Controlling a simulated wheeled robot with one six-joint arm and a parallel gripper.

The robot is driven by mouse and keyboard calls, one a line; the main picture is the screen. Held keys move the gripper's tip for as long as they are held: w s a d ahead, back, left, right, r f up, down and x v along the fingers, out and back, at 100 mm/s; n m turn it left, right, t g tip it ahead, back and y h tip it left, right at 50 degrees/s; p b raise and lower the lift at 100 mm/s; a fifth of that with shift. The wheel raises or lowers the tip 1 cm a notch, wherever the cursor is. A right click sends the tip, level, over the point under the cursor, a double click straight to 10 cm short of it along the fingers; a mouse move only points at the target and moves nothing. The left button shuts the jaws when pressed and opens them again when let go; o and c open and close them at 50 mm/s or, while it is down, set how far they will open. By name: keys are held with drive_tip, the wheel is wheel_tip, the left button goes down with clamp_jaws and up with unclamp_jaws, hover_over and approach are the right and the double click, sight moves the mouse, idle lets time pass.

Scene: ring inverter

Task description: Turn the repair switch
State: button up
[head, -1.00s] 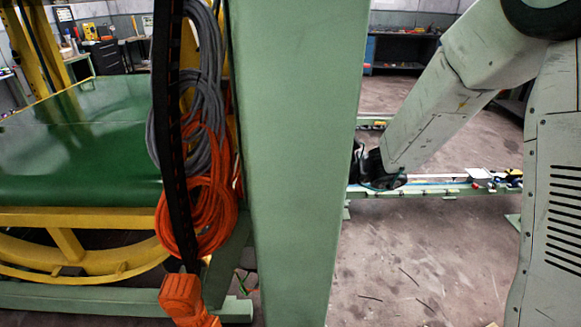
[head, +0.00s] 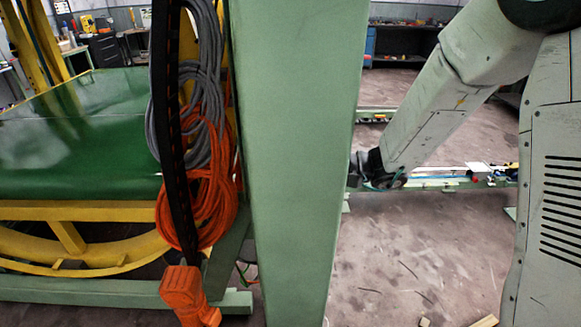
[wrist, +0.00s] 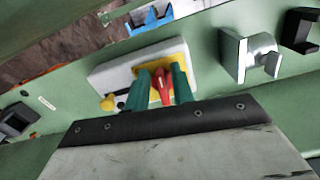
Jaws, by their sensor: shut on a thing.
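The repair switch (wrist: 161,89) shows in the wrist view as a red handle on a yellow plate (wrist: 178,52), fixed to a pale box (wrist: 110,77) on a green panel. My gripper (wrist: 160,78) has its two teal fingers on either side of the red handle and is shut on it. The fingers and the dark gripper body hide the lower part of the switch.
A silver bracket (wrist: 250,55) and a black bracket (wrist: 299,30) stick out of the panel to the right of the switch. In the head view a wide green post (head: 295,160) stands in the middle, with orange cable coils (head: 200,195) beside it.

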drive_tip(key=shift+f+n, duration=0.1)
drive_tip(key=shift+n, duration=0.4)
clamp_jaws()
drive_tip(key=o, duration=0.7)
unclamp_jaws()
drive_tip(key=d, duration=0.8)
drive_tip(key=shift+s+a, duration=0.1)
